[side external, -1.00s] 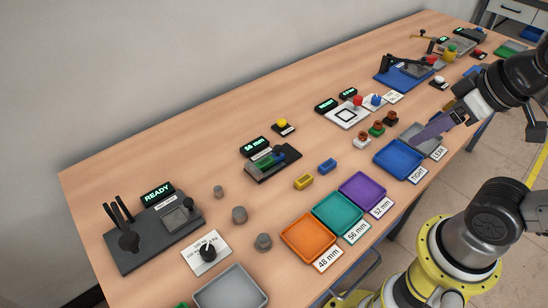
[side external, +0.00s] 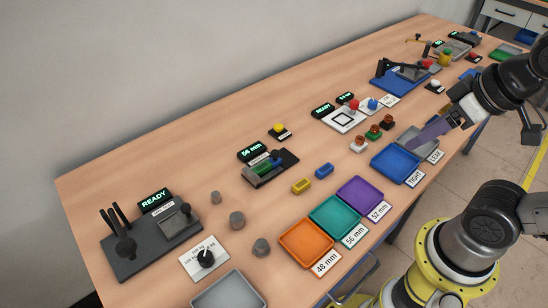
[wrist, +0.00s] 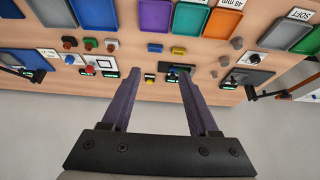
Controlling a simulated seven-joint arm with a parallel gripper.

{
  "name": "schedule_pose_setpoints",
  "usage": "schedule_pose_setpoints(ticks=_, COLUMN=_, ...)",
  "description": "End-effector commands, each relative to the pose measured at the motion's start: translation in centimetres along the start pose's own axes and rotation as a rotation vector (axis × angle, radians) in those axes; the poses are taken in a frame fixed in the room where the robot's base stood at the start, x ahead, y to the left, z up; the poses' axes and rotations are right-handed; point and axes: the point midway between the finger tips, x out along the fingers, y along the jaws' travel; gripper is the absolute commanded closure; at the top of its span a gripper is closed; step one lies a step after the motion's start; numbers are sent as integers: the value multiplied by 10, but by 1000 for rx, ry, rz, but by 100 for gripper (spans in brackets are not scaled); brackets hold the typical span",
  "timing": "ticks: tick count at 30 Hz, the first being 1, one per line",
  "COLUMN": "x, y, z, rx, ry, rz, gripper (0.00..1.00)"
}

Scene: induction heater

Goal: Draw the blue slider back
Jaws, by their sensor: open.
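A green block (side external: 264,168) lies along the device beside the slider. A display reading 56 mm (side external: 252,151) stands behind it. In the wrist view the device (wrist: 179,71) shows small near the right fingertip, and its slider is too small to make out.
A yellow block (side external: 302,186) and a blue block (side external: 324,170) lie to the right of the device. Orange (side external: 287,237), teal (side external: 319,212) and purple (side external: 373,184) trays line the front edge. A yellow button (side external: 279,128) stands behind the device. Bare table lies left of it.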

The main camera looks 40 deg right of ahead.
Motion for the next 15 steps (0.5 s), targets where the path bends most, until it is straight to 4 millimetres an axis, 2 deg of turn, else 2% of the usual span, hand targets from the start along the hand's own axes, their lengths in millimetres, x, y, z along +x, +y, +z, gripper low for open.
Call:
schedule_pose_setpoints(ticks=6, x=0, y=0, z=0, rx=16, ry=0, rz=0, gripper=40)
schedule_pose_setpoints(ticks=10, x=-3, y=0, z=0, rx=101, ry=-6, rz=0, gripper=40)
schedule_pose_setpoints(ticks=15, x=-24, y=0, z=-40, rx=296, ry=18, rz=-4, gripper=40)
